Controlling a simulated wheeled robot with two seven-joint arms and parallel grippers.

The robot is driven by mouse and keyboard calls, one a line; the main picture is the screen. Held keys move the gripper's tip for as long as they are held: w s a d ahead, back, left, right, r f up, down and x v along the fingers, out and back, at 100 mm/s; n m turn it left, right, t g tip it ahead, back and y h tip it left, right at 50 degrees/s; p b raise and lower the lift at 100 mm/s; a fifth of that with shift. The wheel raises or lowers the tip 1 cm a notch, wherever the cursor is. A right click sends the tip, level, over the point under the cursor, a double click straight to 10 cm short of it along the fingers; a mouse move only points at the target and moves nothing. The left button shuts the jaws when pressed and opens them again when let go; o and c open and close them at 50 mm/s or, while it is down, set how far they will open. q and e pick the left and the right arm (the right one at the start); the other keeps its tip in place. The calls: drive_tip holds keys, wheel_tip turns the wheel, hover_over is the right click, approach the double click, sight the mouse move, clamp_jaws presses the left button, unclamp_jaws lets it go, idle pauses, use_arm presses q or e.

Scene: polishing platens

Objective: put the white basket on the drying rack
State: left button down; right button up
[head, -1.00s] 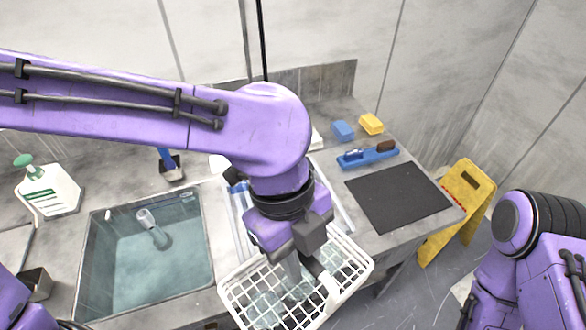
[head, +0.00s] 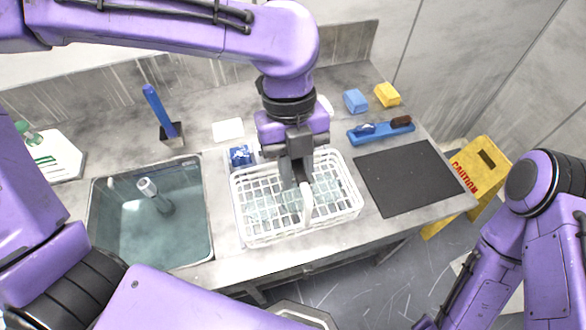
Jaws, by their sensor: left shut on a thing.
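The white basket (head: 300,230) is a wire-mesh basket with clear glassware inside, in the middle of the counter, right of the sink. My left gripper (head: 299,182) points down over it, shut on its white handle (head: 307,206). The basket looks roughly level. I cannot tell if its bottom touches what is below it. I cannot make out the drying rack clearly; the basket covers that stretch of counter. My right arm is at the right edge, with its gripper out of view.
A sink (head: 150,225) with water lies left of the basket. A dark mat (head: 408,178) is close on its right. Behind are a blue brush (head: 380,131), blue (head: 355,101) and yellow (head: 387,95) sponges. A yellow caution sign (head: 475,175) stands beyond the counter's right end.

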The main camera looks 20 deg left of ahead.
use_arm(q)
hover_over(294, 182)
wheel_tip(294, 182, down, 5)
drive_tip(key=shift+f, duration=0.1)
drive_tip(key=shift+w+a+f, duration=0.1)
drive_tip(key=shift+w+f, duration=0.05)
drive_tip(key=shift+f, duration=0.8)
drive_tip(key=shift+w+a+f, duration=0.1)
drive_tip(key=shift+w+f, duration=0.05)
drive_tip(key=shift+f, duration=0.8)
drive_tip(key=c, duration=1)
unclamp_jaws()
drive_tip(key=shift+f, duration=0.15)
drive_tip(key=shift+o, duration=0.2)
drive_tip(key=v, duration=1.2)
